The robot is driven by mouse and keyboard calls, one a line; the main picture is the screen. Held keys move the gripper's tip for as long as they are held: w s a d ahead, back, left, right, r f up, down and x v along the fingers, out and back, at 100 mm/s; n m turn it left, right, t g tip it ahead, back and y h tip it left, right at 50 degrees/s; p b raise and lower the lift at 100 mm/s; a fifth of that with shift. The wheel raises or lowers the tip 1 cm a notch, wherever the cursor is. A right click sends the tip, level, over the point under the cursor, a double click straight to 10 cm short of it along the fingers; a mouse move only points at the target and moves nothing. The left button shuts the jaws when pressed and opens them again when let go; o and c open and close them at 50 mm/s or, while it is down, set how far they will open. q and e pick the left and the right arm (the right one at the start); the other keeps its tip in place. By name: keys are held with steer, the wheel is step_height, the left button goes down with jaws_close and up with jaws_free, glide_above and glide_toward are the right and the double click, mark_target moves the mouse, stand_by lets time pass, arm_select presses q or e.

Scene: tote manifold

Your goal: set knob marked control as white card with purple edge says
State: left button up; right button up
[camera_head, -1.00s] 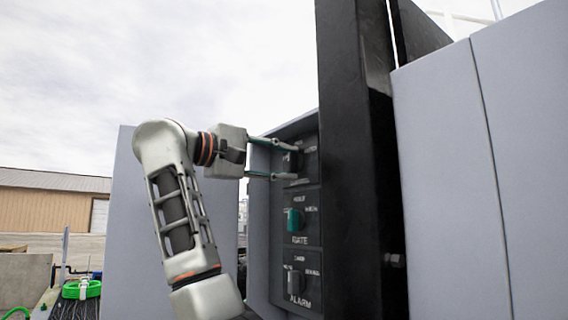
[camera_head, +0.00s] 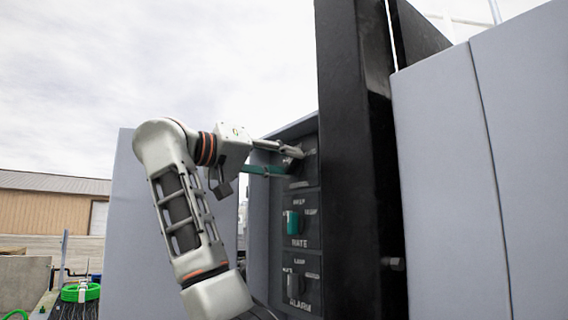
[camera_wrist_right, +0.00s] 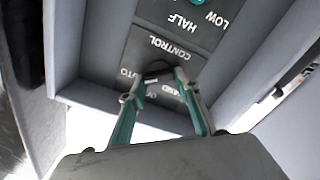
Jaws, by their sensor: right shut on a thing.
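The knob marked CONTROL is a dark knob (camera_wrist_right: 156,72) on a dark plate, seen in the wrist view between my right fingertips. Its label CONTROL reads upside down there, with partly covered position words around the knob; one looks like AUTO. My right gripper (camera_head: 292,162) reaches into the panel box from the left in the head view, at the top plate. It is rolled and its two fingers (camera_wrist_right: 158,86) are shut on the knob. In the head view the fingers mostly hide the knob. No white card with a purple edge is in view. My left gripper is not in view.
A black post (camera_head: 360,160) stands close right of the box. The box's side wall (camera_head: 258,225) is at the left.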

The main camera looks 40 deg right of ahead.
steer(key=shift+m, duration=0.6)
steer(key=o, duration=1.1)
steer(key=shift+o, duration=0.2)
steer(key=a, duration=0.7)
steer(key=shift+w+a, duration=0.2)
steer(key=shift+w, duration=0.2)
steer(key=shift+a, duration=0.1)
